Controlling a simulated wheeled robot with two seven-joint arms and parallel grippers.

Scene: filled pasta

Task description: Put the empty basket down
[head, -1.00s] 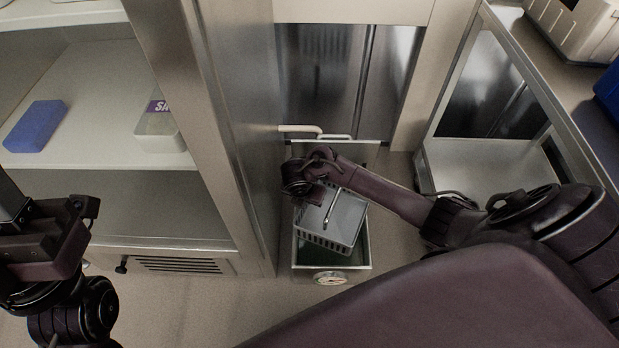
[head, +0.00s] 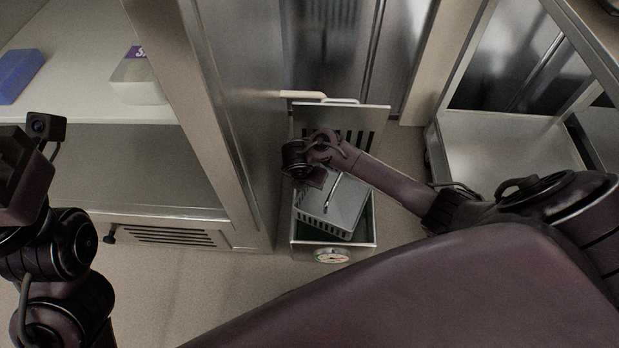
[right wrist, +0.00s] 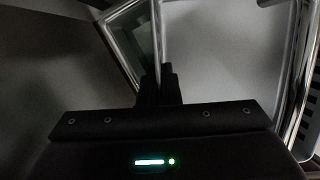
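The grey basket (head: 334,204) is tilted over the open top of a fryer-like unit with a round dial (head: 331,256) on its front. No contents show in it. My right gripper (head: 318,178) is at the basket's upper left, and its fingers are mostly hidden by my wrist in the head view. In the right wrist view, the gripper (right wrist: 158,82) is closed around a thin metal bar, the basket handle (right wrist: 157,40), with the pale basket floor (right wrist: 215,50) behind it. My left gripper (head: 20,175) is at the left edge, and its fingertips are out of sight.
A metal trolley (head: 490,140) stands at the right. Bare floor (head: 190,290) lies in front.

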